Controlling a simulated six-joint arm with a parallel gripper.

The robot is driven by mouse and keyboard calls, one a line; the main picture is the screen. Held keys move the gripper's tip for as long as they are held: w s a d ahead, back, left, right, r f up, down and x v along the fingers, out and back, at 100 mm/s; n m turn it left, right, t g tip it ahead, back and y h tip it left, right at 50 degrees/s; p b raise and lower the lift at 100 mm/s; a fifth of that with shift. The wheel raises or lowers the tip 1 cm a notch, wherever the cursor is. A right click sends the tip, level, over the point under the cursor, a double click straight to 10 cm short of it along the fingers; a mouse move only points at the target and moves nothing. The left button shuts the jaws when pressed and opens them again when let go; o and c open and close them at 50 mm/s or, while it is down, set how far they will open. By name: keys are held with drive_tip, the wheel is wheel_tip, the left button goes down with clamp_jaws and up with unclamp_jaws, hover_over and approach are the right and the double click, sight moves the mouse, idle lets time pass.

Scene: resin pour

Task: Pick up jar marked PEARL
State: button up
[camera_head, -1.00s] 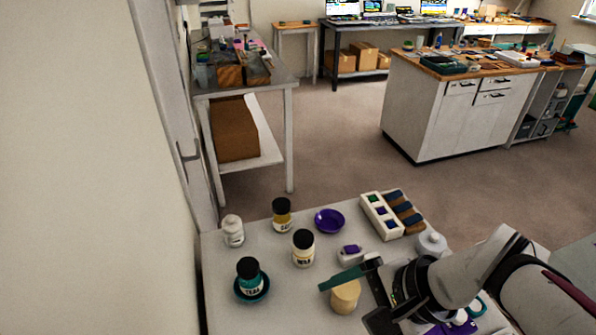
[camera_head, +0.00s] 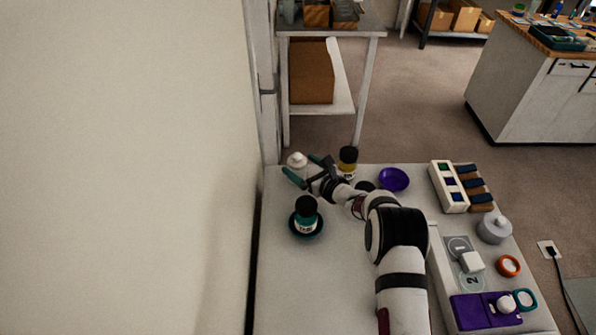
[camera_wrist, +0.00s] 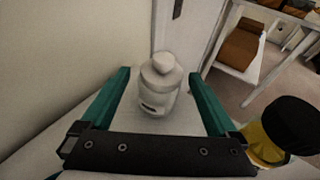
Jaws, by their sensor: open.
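A small white bottle or jar with a white cap (camera_head: 297,163) stands at the back left of the table. In the wrist view the white jar (camera_wrist: 160,92) stands between the open green fingers of my gripper (camera_wrist: 158,78), with gaps on both sides. A dark mark on its front is unreadable. In the head view my gripper (camera_head: 309,172) is beside it. A cream jar with a black lid is mostly hidden behind my arm, only its lid (camera_head: 365,186) showing. I cannot read which jar says PEARL.
A yellow jar with a black lid (camera_head: 348,162) stands right of my gripper. A purple bowl (camera_head: 394,179) and a swatch tray (camera_head: 448,188) are right. A wall borders the left.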

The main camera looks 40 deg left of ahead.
drive_tip(key=x, duration=0.2)
drive_tip(key=shift+a+f, duration=0.1)
drive_tip(key=shift+a, duration=0.15)
clamp_jaws()
